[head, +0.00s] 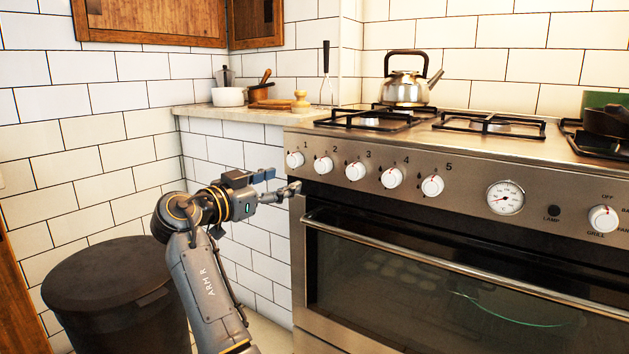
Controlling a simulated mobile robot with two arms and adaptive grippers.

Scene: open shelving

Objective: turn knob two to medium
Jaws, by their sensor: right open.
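The stove's front panel (470,183) carries a row of white knobs with numbers 1 to 5 above them. Knob two (323,166) is the second from the left, with knob one (295,160) to its left and knob three (355,171) to its right. Knob two's exact setting is too small to read. My right gripper (284,181) is open and empty, its fingers pointing right toward the panel's left end. It appears just below and left of knob two, not touching it. My left gripper is out of view.
The oven door handle (430,258) runs across below the panel. A kettle (405,86) stands on the hob. A counter (240,113) with pots is behind my right gripper. A dark round bin (85,275) stands at the lower left.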

